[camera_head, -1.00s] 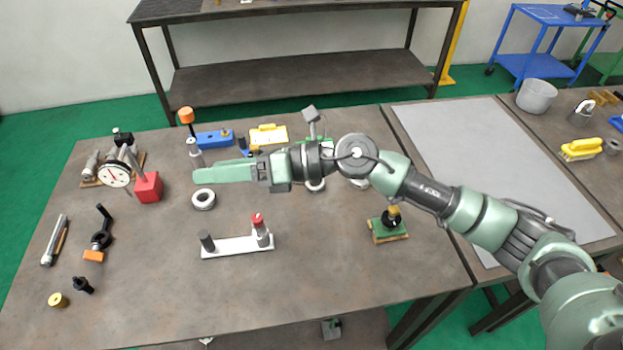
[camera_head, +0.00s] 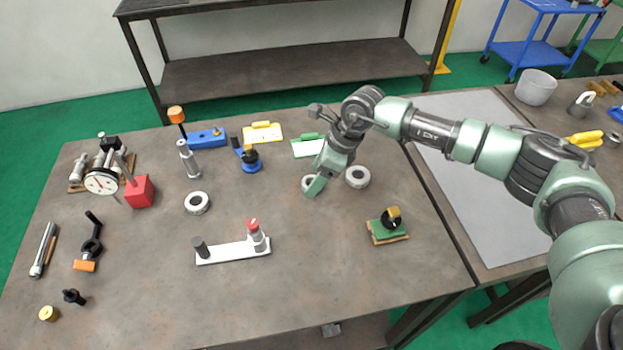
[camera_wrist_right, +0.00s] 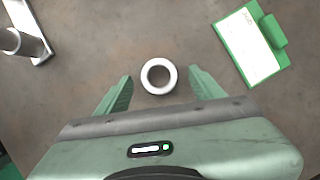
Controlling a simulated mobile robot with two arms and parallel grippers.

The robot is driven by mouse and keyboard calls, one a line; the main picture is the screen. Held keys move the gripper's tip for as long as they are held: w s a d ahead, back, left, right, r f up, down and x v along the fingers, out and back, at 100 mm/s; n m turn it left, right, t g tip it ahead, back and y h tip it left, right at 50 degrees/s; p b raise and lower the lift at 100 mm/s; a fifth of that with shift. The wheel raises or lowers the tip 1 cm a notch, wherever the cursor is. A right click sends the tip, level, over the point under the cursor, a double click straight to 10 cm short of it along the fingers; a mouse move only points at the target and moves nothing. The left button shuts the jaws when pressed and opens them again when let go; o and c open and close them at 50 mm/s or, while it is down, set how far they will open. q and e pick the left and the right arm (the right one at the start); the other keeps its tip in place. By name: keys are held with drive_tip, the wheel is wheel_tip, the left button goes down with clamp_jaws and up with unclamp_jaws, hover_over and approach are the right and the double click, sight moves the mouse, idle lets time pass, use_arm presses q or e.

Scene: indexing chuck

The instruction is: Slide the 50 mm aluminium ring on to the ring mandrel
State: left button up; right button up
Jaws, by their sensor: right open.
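A bright metal ring (camera_wrist_right: 159,76) lies flat on the bench between the two open fingers of my right gripper (camera_wrist_right: 159,90) in the right wrist view. The fingers do not touch it. In the head view my right gripper (camera_head: 316,186) points down over this ring (camera_head: 307,182) and partly hides it. Two similar rings lie on the bench, one just to the right (camera_head: 358,176) and one farther left (camera_head: 197,202). No size marks are readable. An upright grey stepped post (camera_head: 188,160) stands bare at the back left; I cannot tell whether it is the mandrel.
A white plate with two posts (camera_head: 232,251), one red-topped, lies front left of the gripper. The bench's front middle is clear.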

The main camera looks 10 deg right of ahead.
drive_tip(key=shift+a+f, duration=0.35)
drive_tip(key=shift+f, duration=0.2)
drive_tip(key=c, duration=1.4)
drive_tip(key=shift+w, duration=0.1)
drive_tip(key=shift+c, duration=0.3)
drive_tip(key=shift+r, duration=0.15)
